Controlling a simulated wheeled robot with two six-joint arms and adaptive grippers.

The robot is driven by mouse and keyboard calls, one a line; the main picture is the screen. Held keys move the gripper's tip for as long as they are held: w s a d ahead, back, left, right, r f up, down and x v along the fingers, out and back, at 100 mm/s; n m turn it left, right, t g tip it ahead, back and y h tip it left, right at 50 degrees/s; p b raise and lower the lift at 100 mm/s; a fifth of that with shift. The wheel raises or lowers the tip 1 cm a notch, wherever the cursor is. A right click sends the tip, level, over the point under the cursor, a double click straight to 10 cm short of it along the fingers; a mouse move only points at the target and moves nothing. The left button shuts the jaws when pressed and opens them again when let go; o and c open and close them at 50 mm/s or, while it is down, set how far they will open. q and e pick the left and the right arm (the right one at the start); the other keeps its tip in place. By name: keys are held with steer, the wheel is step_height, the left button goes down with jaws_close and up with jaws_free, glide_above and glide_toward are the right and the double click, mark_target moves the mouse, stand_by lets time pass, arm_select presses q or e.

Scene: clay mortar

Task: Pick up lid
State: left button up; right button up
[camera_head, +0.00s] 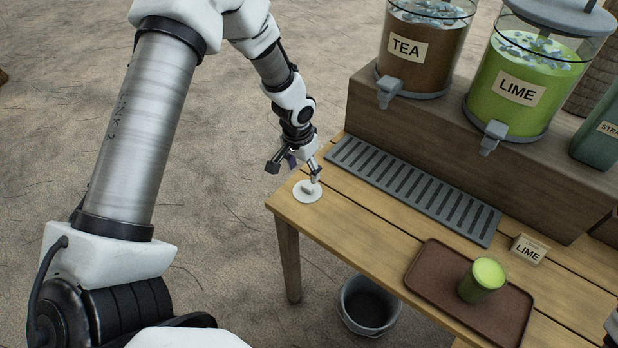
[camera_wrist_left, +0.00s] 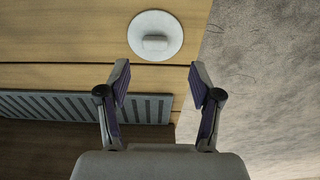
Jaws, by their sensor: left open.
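The lid (camera_head: 303,194) is a small white disc with a raised knob. It lies flat at the left corner of the wooden table in the head view. In the left wrist view the lid (camera_wrist_left: 155,36) lies ahead of the fingertips, with its bar-shaped knob on top. My left gripper (camera_head: 295,172) is open and empty, just above and beside the lid in the head view. In the left wrist view my left gripper's two fingers (camera_wrist_left: 158,82) stand wide apart with nothing between them. My right gripper is not in view.
A grey slotted drip tray (camera_head: 414,190) lies behind the lid. Dispensers marked TEA (camera_head: 425,75) and LIME (camera_head: 520,115) stand on a raised shelf. A brown tray (camera_head: 428,268) holds a green cup (camera_head: 480,283) at the front right. A bucket (camera_head: 366,303) stands below.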

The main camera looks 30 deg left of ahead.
mark_target(308, 184)
arm_select(q)
steer(key=f, duration=0.4)
steer(key=w+f+p, duration=0.1)
steer(key=f, duration=0.1)
steer(key=shift+d, duration=0.3)
steer(key=shift+s+r, duration=0.15)
steer(key=shift+s, duration=0.1)
steer(key=shift+c, duration=0.6)
steer(key=c, duration=0.7)
steer(key=shift+r, duration=0.1)
